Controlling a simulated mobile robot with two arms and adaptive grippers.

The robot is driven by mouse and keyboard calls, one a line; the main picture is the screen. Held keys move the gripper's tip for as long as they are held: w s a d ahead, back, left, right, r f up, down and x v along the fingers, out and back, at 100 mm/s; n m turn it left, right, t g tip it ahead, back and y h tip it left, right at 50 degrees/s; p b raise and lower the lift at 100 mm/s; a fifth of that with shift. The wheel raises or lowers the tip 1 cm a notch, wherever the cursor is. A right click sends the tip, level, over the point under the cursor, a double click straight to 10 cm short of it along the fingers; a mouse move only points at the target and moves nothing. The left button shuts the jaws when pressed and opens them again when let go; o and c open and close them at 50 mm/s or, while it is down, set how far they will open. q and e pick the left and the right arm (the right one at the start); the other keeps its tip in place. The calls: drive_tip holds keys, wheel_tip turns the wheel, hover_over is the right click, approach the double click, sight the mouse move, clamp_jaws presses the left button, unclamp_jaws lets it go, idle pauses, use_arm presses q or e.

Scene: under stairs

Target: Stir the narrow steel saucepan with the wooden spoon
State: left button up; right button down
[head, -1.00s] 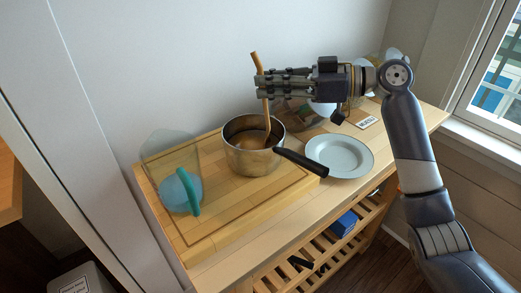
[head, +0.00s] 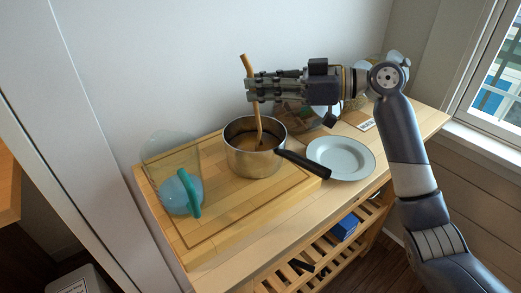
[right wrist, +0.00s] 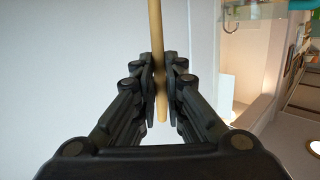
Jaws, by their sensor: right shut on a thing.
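The narrow steel saucepan (head: 245,162) stands on the wooden board, its black handle pointing right toward the plate. My right gripper (head: 252,88) is above the pan, shut on the wooden spoon (head: 256,118). The spoon slants slightly, its top leaning left, and its lower end is inside the pan. The right wrist view shows the spoon's handle (right wrist: 157,40) between the two fingers (right wrist: 161,85). The spoon's bowl is hard to make out inside the pan. My left gripper is out of view.
A clear jug with a teal handle (head: 194,196) stands on the board (head: 225,213) left of the pan. A pale plate (head: 341,157) lies to the right. Behind my right gripper are a glass bowl (head: 291,117) and a small card (head: 360,120). The wall is close behind.

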drive_tip(key=shift+d, duration=0.15)
drive_tip(key=shift+r, duration=0.1)
drive_tip(key=r+p, duration=0.1)
drive_tip(key=r, duration=0.1)
drive_tip(key=r+p, duration=0.2)
drive_tip(key=a+r+p, duration=0.1)
drive_tip(key=r, duration=0.1)
drive_tip(key=shift+w+r+p, duration=0.2)
drive_tip(key=shift+r+p, duration=0.05)
drive_tip(key=shift+p, duration=0.1)
drive_tip(key=shift+a+r+p, duration=0.2)
drive_tip(key=shift+r+p, duration=0.45)
drive_tip(key=shift+r, duration=0.35)
